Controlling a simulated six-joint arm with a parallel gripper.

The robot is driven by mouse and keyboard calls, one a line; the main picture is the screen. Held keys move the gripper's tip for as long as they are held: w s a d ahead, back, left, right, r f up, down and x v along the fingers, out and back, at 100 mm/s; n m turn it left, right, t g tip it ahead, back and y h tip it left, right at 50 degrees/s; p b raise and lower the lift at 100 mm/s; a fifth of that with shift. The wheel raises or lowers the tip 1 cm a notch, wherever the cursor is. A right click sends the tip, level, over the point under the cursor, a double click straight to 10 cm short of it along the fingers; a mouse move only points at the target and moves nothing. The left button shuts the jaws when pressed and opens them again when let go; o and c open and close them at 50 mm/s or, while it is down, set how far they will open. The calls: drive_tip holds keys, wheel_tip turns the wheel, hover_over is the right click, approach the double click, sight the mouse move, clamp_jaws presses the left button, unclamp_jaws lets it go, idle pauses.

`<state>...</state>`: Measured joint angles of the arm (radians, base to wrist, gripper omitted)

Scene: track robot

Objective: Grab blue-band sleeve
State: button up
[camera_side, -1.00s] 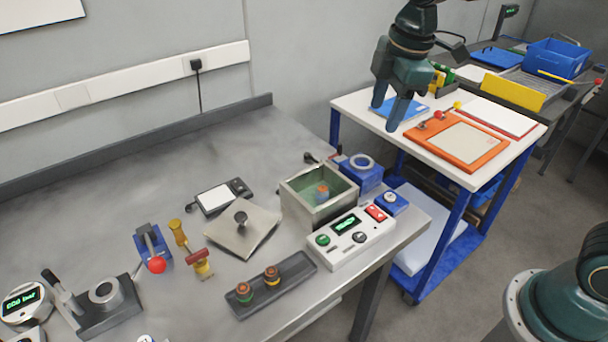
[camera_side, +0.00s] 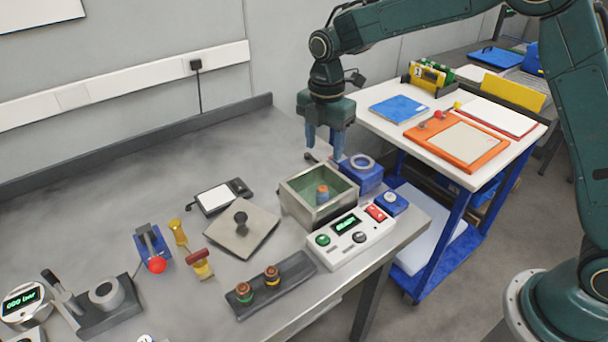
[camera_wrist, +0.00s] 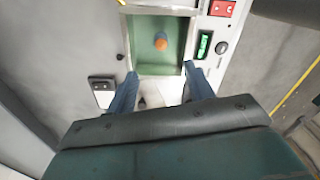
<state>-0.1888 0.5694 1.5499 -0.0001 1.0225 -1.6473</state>
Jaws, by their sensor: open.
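The sleeve with the blue band (camera_side: 322,193) stands inside the open metal box (camera_side: 291,208) with a greenish interior. Its orange top (camera_wrist: 160,42) shows in the wrist view, near the middle of the box floor. My gripper (camera_side: 324,146) is open and empty, pointing down above the back of the box. In the wrist view the two blue fingers (camera_wrist: 160,85) are spread apart at the box's near edge, with the sleeve ahead of them and between their lines. The gripper is clear of the sleeve.
A control box with buttons (camera_side: 350,237) stands against the front of the metal box, and a blue unit (camera_side: 362,178) behind it. A plate with a knob (camera_side: 240,232) lies left. A dark rack (camera_side: 290,283) holds two other sleeves. The back of the bench is clear.

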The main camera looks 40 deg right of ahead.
sight(323, 188)
drive_tip(key=shift+f, duration=4.3)
drive_tip(key=shift+s+f, duration=0.15)
drive_tip(key=shift+f, duration=2.4)
drive_tip(key=c, duration=1.1)
drive_tip(key=shift+r, duration=0.1)
wheel_tip(323, 188, up, 20)
